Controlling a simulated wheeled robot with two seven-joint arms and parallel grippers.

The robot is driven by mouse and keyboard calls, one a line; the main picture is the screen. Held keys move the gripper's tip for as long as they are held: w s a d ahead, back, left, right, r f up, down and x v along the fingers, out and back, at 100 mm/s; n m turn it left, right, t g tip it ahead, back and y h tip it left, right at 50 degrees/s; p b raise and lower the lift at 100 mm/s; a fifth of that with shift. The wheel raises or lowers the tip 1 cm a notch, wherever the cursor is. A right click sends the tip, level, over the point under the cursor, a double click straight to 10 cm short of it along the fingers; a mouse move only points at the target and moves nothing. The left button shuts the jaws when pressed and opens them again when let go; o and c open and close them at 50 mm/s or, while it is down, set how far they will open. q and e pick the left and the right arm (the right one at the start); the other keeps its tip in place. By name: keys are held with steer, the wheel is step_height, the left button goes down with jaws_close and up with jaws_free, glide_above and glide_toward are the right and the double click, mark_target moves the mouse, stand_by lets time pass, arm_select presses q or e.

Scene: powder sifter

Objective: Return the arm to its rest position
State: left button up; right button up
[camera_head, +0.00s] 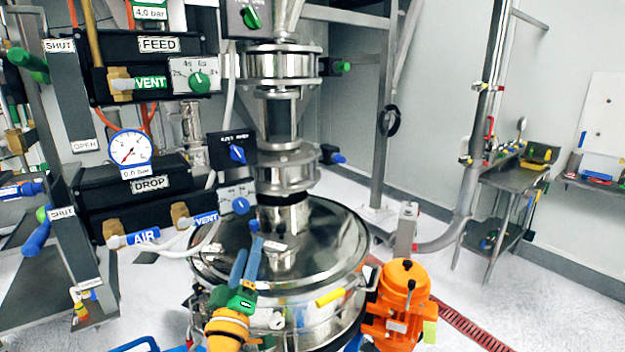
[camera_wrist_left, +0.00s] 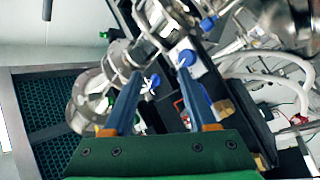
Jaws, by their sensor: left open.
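My left gripper (camera_head: 248,252) is in the lower middle of the head view, with blue fingers, a green body and an orange wrist. It is open, with nothing seen between the fingers. It shows in front of the round steel sifter (camera_head: 330,245); I cannot tell the exact gap to the lid. In the left wrist view the two blue fingers (camera_wrist_left: 160,72) are spread apart, with steel pipework and blue knobs beyond them. My right gripper is in neither view.
The DROP panel (camera_head: 150,184) and FEED panel (camera_head: 158,45) stand at left. An orange motor (camera_head: 400,295) is just right of the sifter. A steel column (camera_head: 280,110) rises above the lid. A side table (camera_head: 515,175) stands at right. White floor is open at lower right.

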arm_select(q)
steer(key=s+d+f+m+g+h, duration=0.2)
steer(key=s+f+m+g, duration=0.3)
steer(key=s+f, duration=0.3)
steer(key=s+d+f+m+g+h, duration=0.3)
steer(key=s+f+m+g, duration=0.25)
steer(key=f, duration=0.45)
steer(key=s+a+f+g+y, duration=0.2)
steer(key=s+f+g, duration=0.1)
steer(key=s, duration=0.4)
steer(key=s+a+f+g+y, duration=0.1)
steer(key=s+a+f+g, duration=0.15)
steer(key=s, duration=0.45)
steer(key=s+a+f+g+y, duration=0.2)
steer(key=s+a+f, duration=0.1)
steer(key=s, duration=0.3)
step_height(320, 180, down, 21)
steer(key=s+g+b, duration=0.1)
steer(key=s+b, duration=0.1)
steer(key=b, duration=0.2)
steer(key=s+a+f+g+b, duration=0.1)
steer(key=s+f+b, duration=0.1)
steer(key=s+f, duration=1)
steer(key=shift+a+f+m, duration=0.4)
steer(key=shift+f+m, duration=0.05)
